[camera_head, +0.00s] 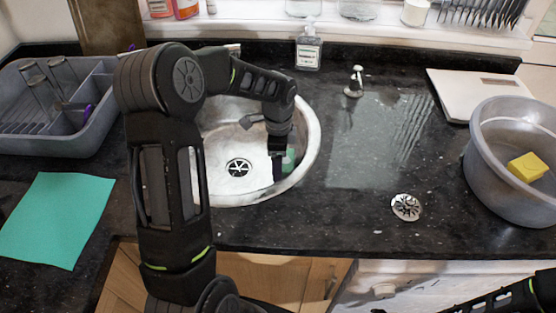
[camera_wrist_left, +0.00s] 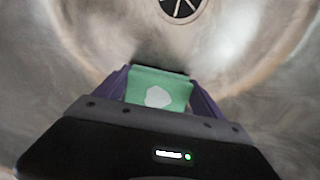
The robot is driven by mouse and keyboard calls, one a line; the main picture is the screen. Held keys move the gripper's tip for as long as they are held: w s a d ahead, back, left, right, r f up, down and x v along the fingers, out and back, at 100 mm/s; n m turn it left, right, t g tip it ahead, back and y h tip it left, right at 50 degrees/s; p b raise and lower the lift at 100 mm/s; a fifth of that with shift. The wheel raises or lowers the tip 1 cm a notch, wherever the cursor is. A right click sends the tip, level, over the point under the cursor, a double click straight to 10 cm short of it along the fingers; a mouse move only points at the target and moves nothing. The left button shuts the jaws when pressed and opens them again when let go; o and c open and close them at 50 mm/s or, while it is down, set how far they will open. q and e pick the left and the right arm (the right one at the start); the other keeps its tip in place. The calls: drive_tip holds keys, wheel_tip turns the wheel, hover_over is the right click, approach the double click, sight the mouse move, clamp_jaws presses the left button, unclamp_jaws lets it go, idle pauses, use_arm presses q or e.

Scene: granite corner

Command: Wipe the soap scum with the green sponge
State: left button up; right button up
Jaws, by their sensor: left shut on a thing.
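The green sponge (camera_head: 290,158) is inside the round metal sink (camera_head: 312,150), by its right wall. It also shows in the left wrist view (camera_wrist_left: 172,84), with a pale patch on its face. My left gripper (camera_head: 280,163) reaches down into the sink and is shut on the sponge; its fingers stand on both sides of it in the wrist view (camera_wrist_left: 160,90). Whether the sponge touches the sink wall I cannot tell. The sink surface has dull, cloudy and brownish areas; I cannot make out distinct soap scum. My right forearm shows at the lower right edge, its gripper out of view.
A grey basin (camera_head: 480,165) with a yellow sponge (camera_head: 527,167) stands right. A loose drain strainer (camera_head: 406,207), tap (camera_head: 354,82) and soap bottle (camera_head: 308,48) are near the sink. A dish rack (camera_head: 40,148) and teal cloth (camera_head: 58,220) are left. The counter right of the sink is mostly clear.

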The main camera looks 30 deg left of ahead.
use_arm(q)
drive_tip(key=shift+r+p, duration=1.55)
drive_tip(key=shift+r, duration=1)
drive_tip(key=shift+r+p, duration=1.1)
drive_tip(key=shift+r, duration=0.45)
